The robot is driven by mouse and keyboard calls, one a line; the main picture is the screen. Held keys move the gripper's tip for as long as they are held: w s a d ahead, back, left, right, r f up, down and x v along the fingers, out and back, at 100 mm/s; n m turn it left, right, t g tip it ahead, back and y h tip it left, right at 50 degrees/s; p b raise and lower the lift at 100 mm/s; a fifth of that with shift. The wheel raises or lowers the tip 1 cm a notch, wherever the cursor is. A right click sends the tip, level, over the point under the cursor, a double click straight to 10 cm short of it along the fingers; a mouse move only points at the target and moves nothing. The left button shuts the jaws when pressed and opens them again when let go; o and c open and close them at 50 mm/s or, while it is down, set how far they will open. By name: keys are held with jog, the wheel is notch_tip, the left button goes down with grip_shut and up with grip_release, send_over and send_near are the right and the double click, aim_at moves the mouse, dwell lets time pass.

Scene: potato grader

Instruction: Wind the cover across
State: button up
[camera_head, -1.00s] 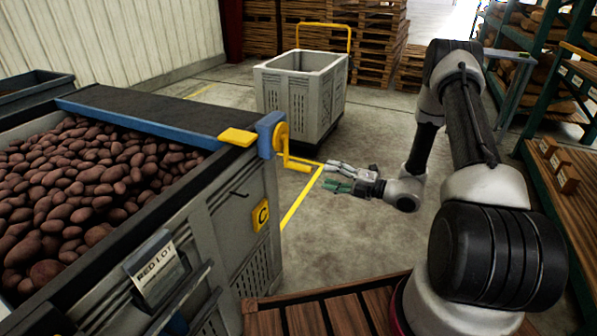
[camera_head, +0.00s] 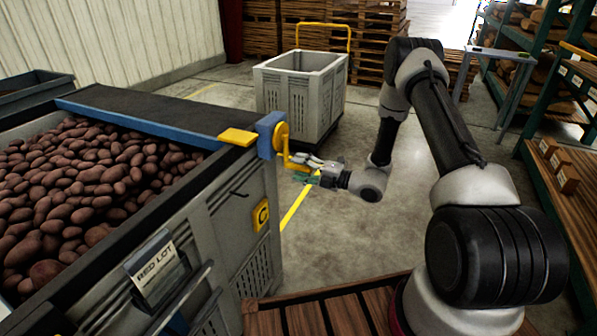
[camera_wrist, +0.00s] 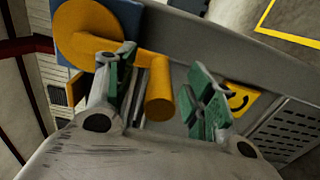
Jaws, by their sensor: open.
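The dark cover (camera_head: 150,108) lies over the back part of a large grey crate (camera_head: 228,225) of red potatoes, with a blue bar (camera_head: 135,123) along its front edge. A yellow winding crank (camera_head: 283,147) is on a blue bracket at the crate's right corner. My gripper (camera_head: 303,168) is open at the crank's handle end. In the wrist view the yellow crank handle (camera_wrist: 159,90) stands between the green-padded fingers (camera_wrist: 165,100), nearer the left finger. I cannot tell whether a finger touches it. The handle's far end is partly hidden in the head view.
A grey crate (camera_head: 300,95) on a dark base stands behind, with wooden pallets (camera_head: 370,40) beyond. A green shelf rack (camera_head: 560,120) is on the right. A red-lot sign (camera_head: 157,267) hangs on the near crate wall. The concrete floor (camera_head: 340,235) between is clear.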

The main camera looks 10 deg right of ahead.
grip_shut()
jog(key=w+d+r, duration=0.6)
jog(key=w, duration=0.2)
jog(key=shift+r, duration=0.35)
jog(key=c, duration=1.2)
grip_release()
jog(key=shift+w+d+r, duration=0.1)
jog(key=shift+w+r, duration=0.1)
jog(key=shift+r, duration=0.75)
jog(key=shift+w+d+r, duration=0.1)
jog(key=shift+w+r, duration=0.1)
jog(key=shift+r, duration=0.7)
jog(key=c, duration=1.2)
grip_release()
jog(key=shift+s, duration=0.1)
jog(key=c, duration=1.2)
grip_release()
